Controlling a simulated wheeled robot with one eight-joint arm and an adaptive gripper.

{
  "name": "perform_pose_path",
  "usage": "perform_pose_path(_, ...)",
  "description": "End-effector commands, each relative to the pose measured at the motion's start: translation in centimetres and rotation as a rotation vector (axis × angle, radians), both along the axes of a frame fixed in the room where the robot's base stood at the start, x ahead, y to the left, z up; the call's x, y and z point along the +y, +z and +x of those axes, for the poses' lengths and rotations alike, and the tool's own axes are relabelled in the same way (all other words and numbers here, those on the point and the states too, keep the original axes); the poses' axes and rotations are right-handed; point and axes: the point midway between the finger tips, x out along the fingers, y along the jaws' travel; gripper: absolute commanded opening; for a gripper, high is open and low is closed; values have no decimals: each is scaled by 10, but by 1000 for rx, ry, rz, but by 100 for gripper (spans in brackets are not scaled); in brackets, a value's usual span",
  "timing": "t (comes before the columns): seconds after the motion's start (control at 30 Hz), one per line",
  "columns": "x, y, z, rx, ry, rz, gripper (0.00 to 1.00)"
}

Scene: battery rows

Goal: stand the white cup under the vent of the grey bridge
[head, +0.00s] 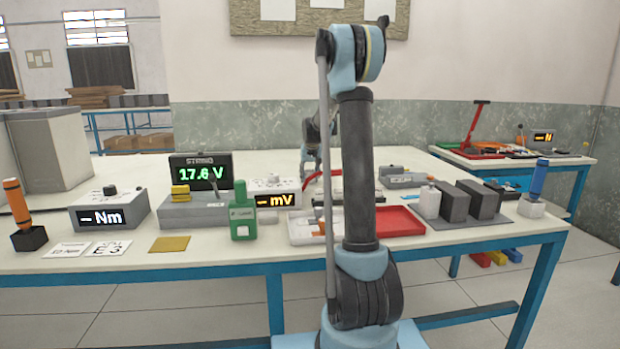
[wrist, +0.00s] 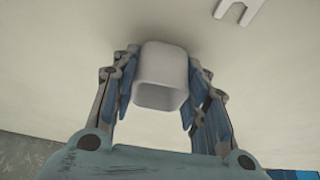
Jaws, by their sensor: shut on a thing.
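In the wrist view my gripper (wrist: 160,90) is shut on the white cup (wrist: 161,82), with a finger on each side of it. The cup is a rounded, square-sided shape. In the head view my gripper (head: 313,158) is over the far middle of the table, partly hidden by my own arm. I cannot make out the cup there. No grey bridge with a vent shows clearly. A low grey unit (head: 402,181) stands at the back right of my arm, but I cannot tell if it is the bridge.
Dark grey blocks (head: 454,203) stand on a mat at right. A white forked piece (wrist: 238,10) shows in the wrist view.

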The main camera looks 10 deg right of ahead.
Motion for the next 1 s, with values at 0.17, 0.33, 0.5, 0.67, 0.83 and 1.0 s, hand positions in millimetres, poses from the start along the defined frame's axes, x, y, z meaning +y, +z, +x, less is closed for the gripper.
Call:
perform_pose_path(0.17,0,-1,0,0,0,0,46)
perform_pose_path(0.33,0,-1,0,0,0,0,61)
perform_pose_path(0.5,0,-1,0,0,0,0,61)
perform_pose_path(0.67,0,3,-1,0,0,0,61)
perform_pose_path(0.83,-1,21,-9,0,-1,0,61)
perform_pose_path(1.0,-1,50,-21,0,-1,0,61)
